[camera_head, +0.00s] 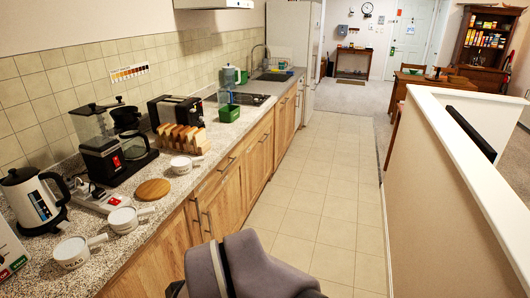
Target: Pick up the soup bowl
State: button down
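Three white handled bowls that look like soup bowls stand on the speckled counter (227,134) at the left. One bowl (72,253) is nearest, at the lower left, with dark lettering on its side. A second bowl (123,221) stands just beyond it, near the counter's front edge. A third bowl (181,166) is farther back, in front of the toast rack. Their handles point roughly right. Grey links of my arm show at the bottom centre, over the floor beside the counter. My gripper's fingertips are not visible.
A kettle (33,202), a coffee maker (103,146), a round wooden board (153,189), a rack of toast (183,137) and a toaster (174,111) crowd the counter. The tiled floor (315,185) is clear between the cabinets and the half wall (440,190).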

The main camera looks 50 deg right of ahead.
aim_at(181, 165)
jog(key=i+l+z, duration=0.1)
jog(key=z, duration=0.65)
jog(key=i+z, duration=0.25)
jog(key=i, duration=1.85)
jog(key=j, duration=0.1)
